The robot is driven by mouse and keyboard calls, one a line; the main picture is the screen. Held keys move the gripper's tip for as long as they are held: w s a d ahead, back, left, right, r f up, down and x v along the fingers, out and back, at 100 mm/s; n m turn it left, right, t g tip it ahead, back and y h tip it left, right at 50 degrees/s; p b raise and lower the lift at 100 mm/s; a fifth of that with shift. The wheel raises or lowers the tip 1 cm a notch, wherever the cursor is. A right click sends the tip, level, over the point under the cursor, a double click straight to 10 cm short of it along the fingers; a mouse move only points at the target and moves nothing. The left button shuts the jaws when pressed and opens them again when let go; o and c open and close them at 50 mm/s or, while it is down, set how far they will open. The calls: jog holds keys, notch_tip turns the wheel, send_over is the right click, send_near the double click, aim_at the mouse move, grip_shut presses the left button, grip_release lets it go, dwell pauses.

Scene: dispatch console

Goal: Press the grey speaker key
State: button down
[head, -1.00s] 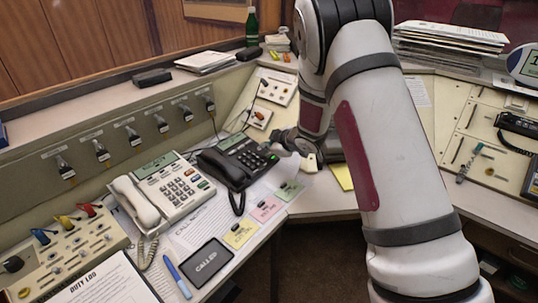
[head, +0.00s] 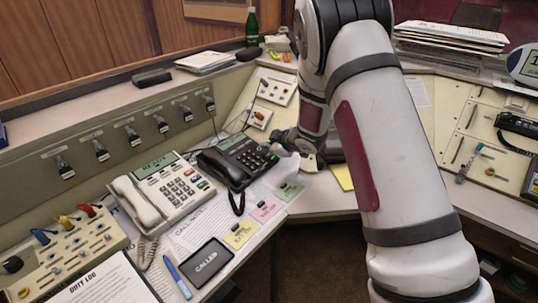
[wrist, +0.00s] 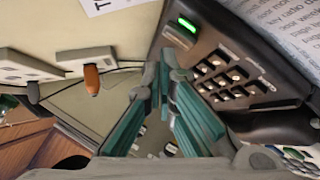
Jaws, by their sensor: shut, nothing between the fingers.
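The black desk phone (head: 228,163) stands on the console left of my arm, beside a cream phone. In the wrist view its dark body (wrist: 232,42) shows a lit green key (wrist: 187,25), with a dull grey-brown key (wrist: 177,38) beside it that may be the speaker key; I cannot read its label. Several small keys lie to the right. My gripper (head: 277,146) is at the phone's right end in the head view. In the wrist view its teal fingers (wrist: 166,58) are shut and empty, tips close to the grey-brown key. I cannot tell whether they touch the phone.
The cream phone (head: 165,190) is to the left. Coloured cards, including a pink one (head: 267,208), lie in front. In the wrist view, a panel with an orange-brown knob (wrist: 92,80) is left of my fingers. A green bottle (head: 252,27) stands behind.

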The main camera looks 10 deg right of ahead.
jog(key=shift+f, duration=0.4)
jog(key=shift+w+f+b, duration=0.1)
jog(key=shift+f+b, duration=0.25)
jog(key=shift+b, duration=0.2)
dwell(0.3)
jog(key=shift+r, duration=0.15)
jog(key=shift+r+p, duration=0.6)
jog(key=shift+r, duration=0.05)
jog(key=shift+r, duration=0.1)
jog(key=shift+s+d+r+p, duration=0.15)
jog(key=shift+s+r+p, duration=0.05)
jog(key=shift+r+p, duration=0.9)
jog(key=shift+s+d+r+p, duration=0.1)
jog(key=shift+s+r+p, duration=0.1)
jog(key=shift+r+p, duration=0.8)
jog(key=shift+r, duration=0.3)
